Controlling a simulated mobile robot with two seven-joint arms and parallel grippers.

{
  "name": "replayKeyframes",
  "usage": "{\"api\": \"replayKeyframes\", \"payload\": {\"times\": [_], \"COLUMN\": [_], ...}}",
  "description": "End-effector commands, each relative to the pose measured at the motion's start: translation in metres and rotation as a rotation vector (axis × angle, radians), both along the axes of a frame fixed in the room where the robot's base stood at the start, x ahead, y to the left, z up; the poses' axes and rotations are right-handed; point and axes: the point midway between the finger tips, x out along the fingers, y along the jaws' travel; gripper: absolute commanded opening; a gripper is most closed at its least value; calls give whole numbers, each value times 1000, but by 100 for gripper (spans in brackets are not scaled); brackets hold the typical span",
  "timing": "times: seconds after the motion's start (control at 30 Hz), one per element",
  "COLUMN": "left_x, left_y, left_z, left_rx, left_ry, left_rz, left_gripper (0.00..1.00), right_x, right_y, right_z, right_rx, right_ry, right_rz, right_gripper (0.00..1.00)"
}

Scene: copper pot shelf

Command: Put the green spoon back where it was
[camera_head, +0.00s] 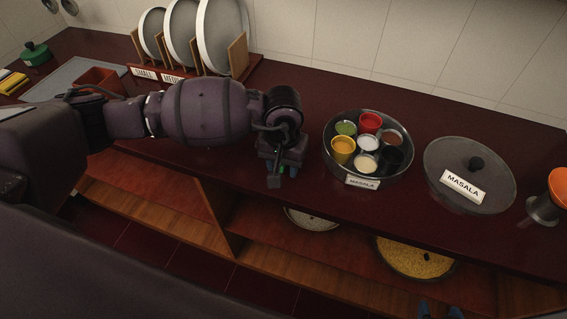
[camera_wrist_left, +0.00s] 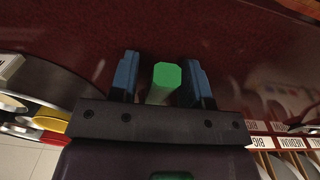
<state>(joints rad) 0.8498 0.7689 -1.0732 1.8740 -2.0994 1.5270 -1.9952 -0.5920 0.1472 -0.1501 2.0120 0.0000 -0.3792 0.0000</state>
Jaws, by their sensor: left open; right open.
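The green spoon (camera_wrist_left: 167,74) shows in the left wrist view as a green handle, its end toward the camera. It stands between the two blue fingers of my left gripper (camera_wrist_left: 161,62), which is open, with gaps beside the handle. In the head view, my left gripper (camera_head: 282,170) is low over the counter, left of the round masala tin (camera_head: 327,160). Only a bit of green shows between its fingers there; the spoon's lower part is hidden. The blue fingertips of my right gripper (camera_head: 440,312), open, show at the bottom edge.
The tin holds several cups of coloured spices. Its glass lid (camera_head: 443,152) lies to the right, then an orange-topped metal cup (camera_head: 543,209). A plate rack (camera_head: 255,68) stands at the back left. Below the counter, a shelf (camera_head: 330,253) holds lidded pots. My left arm spans the counter's left half.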

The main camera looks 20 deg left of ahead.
Motion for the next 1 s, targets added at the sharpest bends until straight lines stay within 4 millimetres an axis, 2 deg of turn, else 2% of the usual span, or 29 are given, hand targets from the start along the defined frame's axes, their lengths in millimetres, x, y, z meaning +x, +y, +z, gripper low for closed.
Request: {"api": "replayKeyframes", "payload": {"times": [0.4, 0.6, 0.8, 1.0], "left_x": [1, 1, 1, 1], "left_y": [1, 1, 1, 2], "left_z": [75, 105, 119, 121], "left_rx": [1, 0, 0, 0], "left_ry": [-6, -4, -1, 0], "left_rz": [-2, 0, 0, 0], "left_gripper": [44, 44, 44, 44], "right_x": [1, 0, 0, -1], "right_y": [1, 1, 1, 1], "right_z": [2, 1, 1, 0], "right_rx": [5, 5, 5, 4], "right_ry": [-3, -2, -1, 1], "right_rz": [-5, -5, -5, -4], "right_gripper": [60, 60, 60, 60]}}
